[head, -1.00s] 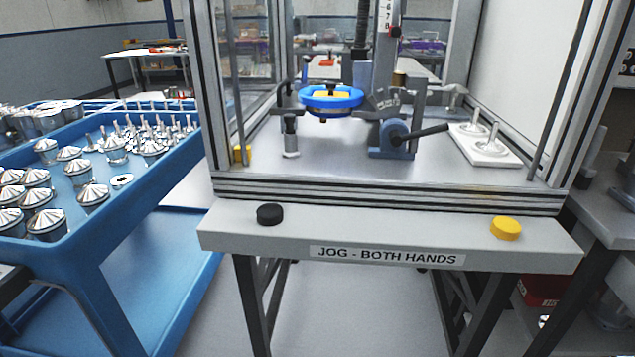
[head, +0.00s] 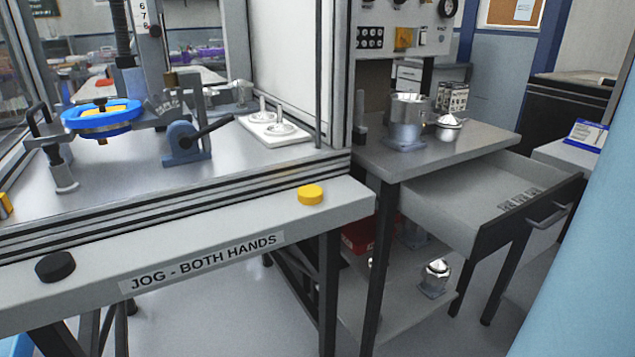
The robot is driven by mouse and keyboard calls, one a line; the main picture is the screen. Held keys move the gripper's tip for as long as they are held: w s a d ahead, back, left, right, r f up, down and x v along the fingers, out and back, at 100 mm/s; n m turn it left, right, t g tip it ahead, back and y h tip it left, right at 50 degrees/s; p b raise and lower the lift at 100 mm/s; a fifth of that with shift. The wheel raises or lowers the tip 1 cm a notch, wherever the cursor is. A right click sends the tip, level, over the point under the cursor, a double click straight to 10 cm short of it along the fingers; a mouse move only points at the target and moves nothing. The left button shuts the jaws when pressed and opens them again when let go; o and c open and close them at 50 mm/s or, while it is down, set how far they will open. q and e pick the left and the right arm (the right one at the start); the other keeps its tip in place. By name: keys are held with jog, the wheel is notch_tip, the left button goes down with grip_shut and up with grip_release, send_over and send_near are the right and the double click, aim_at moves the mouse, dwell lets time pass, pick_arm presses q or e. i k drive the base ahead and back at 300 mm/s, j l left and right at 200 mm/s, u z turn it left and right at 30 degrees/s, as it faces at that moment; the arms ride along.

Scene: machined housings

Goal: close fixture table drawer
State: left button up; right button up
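The fixture table (head: 480,136) stands at the right in the head view, beside the machine enclosure. Its drawer (head: 440,196) is pulled well out toward the right front. The drawer has a dark front panel with a metal bar handle (head: 550,216). Small grey parts (head: 520,200) lie inside near the front panel; the rest of the drawer floor looks bare. Neither gripper shows in this view.
A machined housing on a fixture (head: 405,122) and a cone-topped part (head: 449,127) stand on the tabletop. The jog bench (head: 210,258), with black (head: 55,267) and yellow (head: 311,195) buttons, is at left. A lower shelf holds another part (head: 435,278). Floor shows below the drawer.

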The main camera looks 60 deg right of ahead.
aim_at(458, 204)
jog(key=k+z, duration=0.1)
jog(key=z, duration=2.8)
